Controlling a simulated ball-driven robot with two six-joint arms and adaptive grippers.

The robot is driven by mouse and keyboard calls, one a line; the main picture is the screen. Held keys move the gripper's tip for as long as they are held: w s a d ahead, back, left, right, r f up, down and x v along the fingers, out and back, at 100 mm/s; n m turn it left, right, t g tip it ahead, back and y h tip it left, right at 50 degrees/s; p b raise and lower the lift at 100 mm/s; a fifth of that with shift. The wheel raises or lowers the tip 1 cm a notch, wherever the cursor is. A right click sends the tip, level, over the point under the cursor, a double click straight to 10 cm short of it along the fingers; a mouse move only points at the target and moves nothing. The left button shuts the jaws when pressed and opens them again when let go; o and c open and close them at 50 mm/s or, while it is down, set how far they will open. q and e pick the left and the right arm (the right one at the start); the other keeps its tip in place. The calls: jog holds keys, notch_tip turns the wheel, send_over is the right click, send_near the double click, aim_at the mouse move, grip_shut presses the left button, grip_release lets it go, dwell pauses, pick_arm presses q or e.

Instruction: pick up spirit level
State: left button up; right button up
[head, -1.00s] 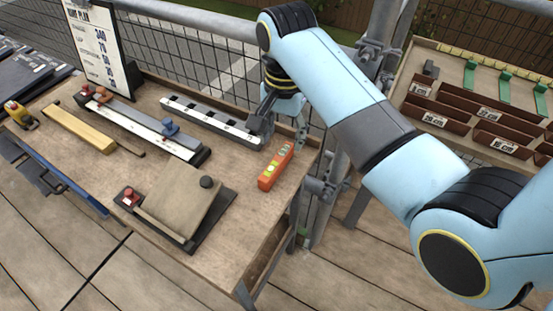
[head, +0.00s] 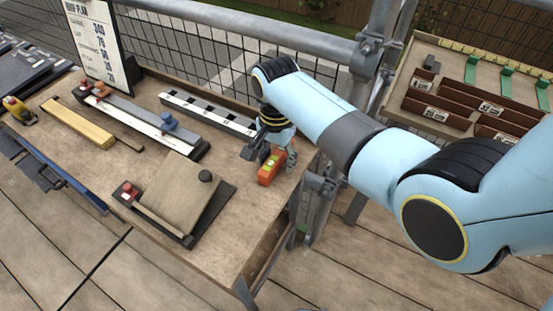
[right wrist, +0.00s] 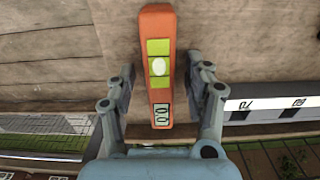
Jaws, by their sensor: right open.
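The spirit level (head: 270,168) is a short orange bar with yellow-green vials. It lies on the workbench near its right end. It also shows in the right wrist view (right wrist: 158,110), running between the two fingers. My right gripper (head: 277,152) is over the far part of the level, pointing down. In the right wrist view my right gripper (right wrist: 160,92) is open, with one finger on each side of the level and a visible gap on both sides. My left gripper is not in view.
The workbench (head: 225,258) also holds a white slotted rail (head: 205,112), a cutting jig (head: 150,126), a yellow block (head: 78,122) and a board on a dark base (head: 178,190). A railing runs behind. A rack with brown bins (head: 440,105) stands at the right.

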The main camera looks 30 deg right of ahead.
jog(key=shift+r, duration=0.1)
grip_shut()
dwell(0.3)
